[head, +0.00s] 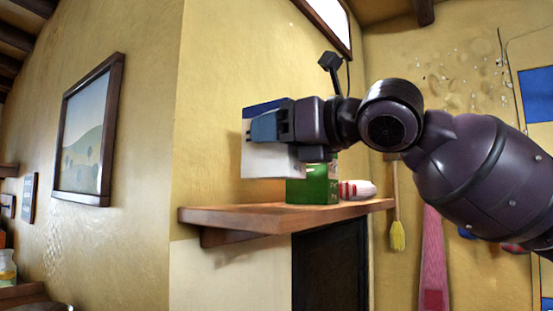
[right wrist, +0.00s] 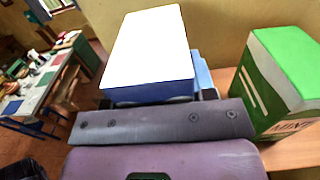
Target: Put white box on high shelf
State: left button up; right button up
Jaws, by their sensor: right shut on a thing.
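The white box (head: 270,163), white with a blue band, is held in my right gripper (head: 272,128) in the head view. It is at the left end of the wooden high shelf (head: 250,216), and its lower edge appears above the shelf board. In the right wrist view the white box (right wrist: 148,45) shows a bare white face and a blue side, gripped just past my right gripper (right wrist: 155,98). The fingers are mostly hidden there. My left gripper is not in view.
A green box (head: 313,186) stands on the shelf just right of the white box; it also shows in the right wrist view (right wrist: 285,75). A white and red item (head: 357,189) lies further right. The shelf's left end is bare. A framed picture (head: 88,135) hangs left.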

aim_at(278, 159)
jog(key=shift+f, duration=1.9)
jog(key=shift+f, duration=0.1)
jog(key=o, duration=0.9)
jog(key=shift+o, duration=0.2)
jog(key=shift+s+d, duration=0.1)
jog(key=shift+d, duration=0.05)
jog(key=b+v, duration=0.1)
jog(key=v, duration=1)
jog(key=shift+s+d, duration=0.25)
